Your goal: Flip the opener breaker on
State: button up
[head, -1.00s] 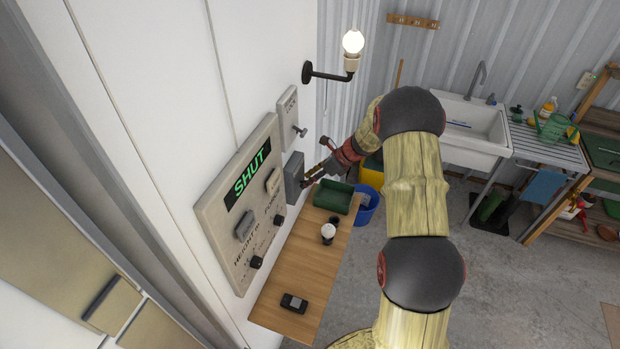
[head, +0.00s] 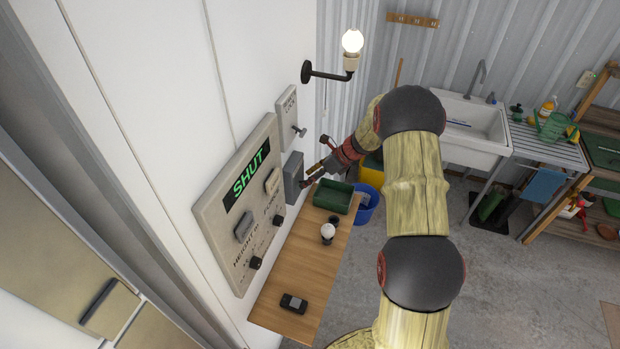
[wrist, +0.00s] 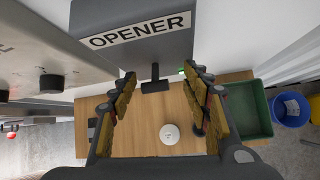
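The opener breaker is a grey box (head: 293,177) on the white wall, and in the wrist view its face (wrist: 135,32) carries an "OPENER" label. A black T-shaped lever (wrist: 155,82) sticks out at its lower edge. A small green light (wrist: 182,71) shows beside the lever, near the right fingertip. My gripper (head: 309,178) is close to the box. In the wrist view my gripper (wrist: 161,76) is open, with the lever showing between its fingertips and no clear contact. The fingers hold nothing.
A control panel (head: 212,211) reading "SHUT" is left of the breaker, and a lock plate (head: 287,105) is above it. Below is a wooden shelf (head: 284,272) with a green tray (head: 333,197), a white bulb (head: 328,231) and a black device (head: 293,303). A lit lamp (head: 352,42) juts out above.

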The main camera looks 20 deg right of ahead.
jog(key=v, duration=1.2)
jog(key=s+a+f+n+g+h+b, duration=0.2)
jog(key=s+a+n+b, duration=0.35)
jog(key=s+n, duration=0.5)
jog(key=s+a+f+n+g+h+b, duration=0.15)
jog(key=s+a+n+b, duration=0.4)
jog(key=s+n, duration=0.55)
jog(key=s+a+f+n+t+h+b, duration=0.1)
jog(key=s+a+f+n+t+b, duration=0.1)
jog(key=s+b, duration=0.4)
jog(key=s+a+f+n+t+h+b, duration=0.1)
jog(key=s+a+f+n+b, duration=0.4)
jog(key=b, duration=0.9)
jog(key=s+a+t, duration=0.1)
jog(key=s+a, duration=0.1)
jog(key=shift+s+a+h, duration=0.3)
jog(key=shift+a+h, duration=0.05)
